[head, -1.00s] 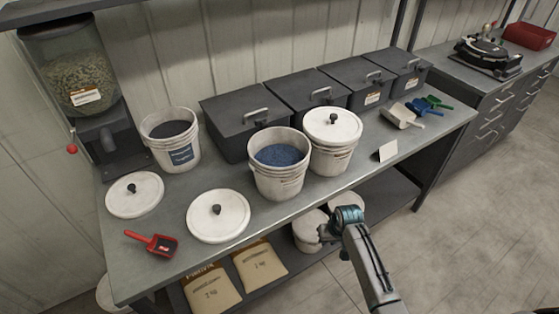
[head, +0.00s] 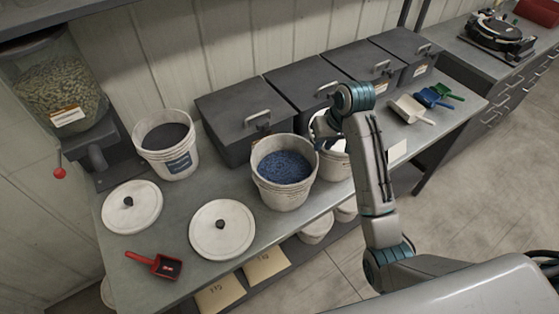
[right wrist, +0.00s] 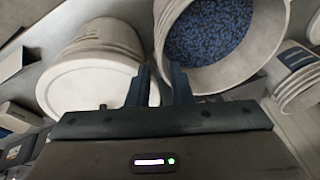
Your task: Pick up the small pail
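Three white pails stand on the bench; which one is the small pail I cannot tell. One holds blue seed (head: 283,195), one to its left holds dark seed (head: 168,164), and one at right has a lid (head: 334,166), partly hidden by my right arm. My right gripper (head: 322,130) is above the lidded pail and the blue-seed pail. In the right wrist view its fingers (right wrist: 160,86) are apart and empty, with the lidded pail (right wrist: 88,78) at left and the blue-seed pail's wall (right wrist: 164,20) at right. Contact is unclear. My left gripper is out of view.
Two loose lids (head: 222,229) and a red scoop (head: 155,264) lie at front left. Dark lidded boxes (head: 241,112) line the back. Several scoops (head: 412,108) lie at right. A seed hopper (head: 60,90) stands at left.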

